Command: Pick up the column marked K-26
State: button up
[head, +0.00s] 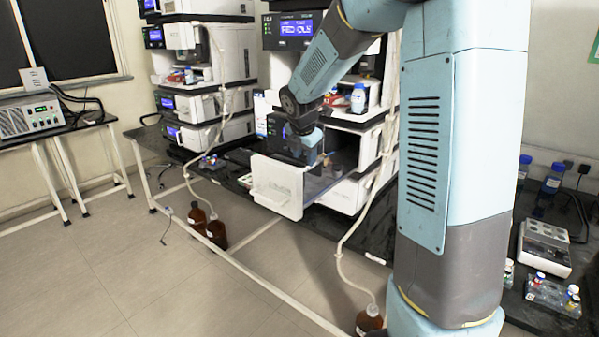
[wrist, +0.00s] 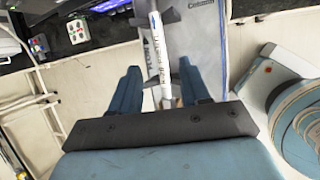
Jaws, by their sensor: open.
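My gripper (wrist: 159,68) is open in the wrist view, one finger on each side of a slim white column (wrist: 166,45). The column has blue and dark lettering along it, too blurred to read as K-26. It lies along a grey panel (wrist: 208,45) marked "Columns", with dark clips beside it. Its lower end shows between the fingers, and I cannot tell whether they touch it. In the head view my gripper (head: 318,158) is at the open compartment of the right stack, and the column cannot be made out there.
An open white door (head: 278,192) juts from the right instrument stack (head: 360,130). Another stack (head: 200,75) stands to the left. Brown bottles (head: 207,225) stand on the floor below. A white tube (head: 350,235) hangs in front of the bench.

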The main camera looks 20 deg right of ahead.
aim_at(306, 168)
jog(key=x, duration=0.5)
jog(key=shift+d, duration=0.1)
jog(key=shift+s, duration=0.1)
grip_shut()
dwell(0.4)
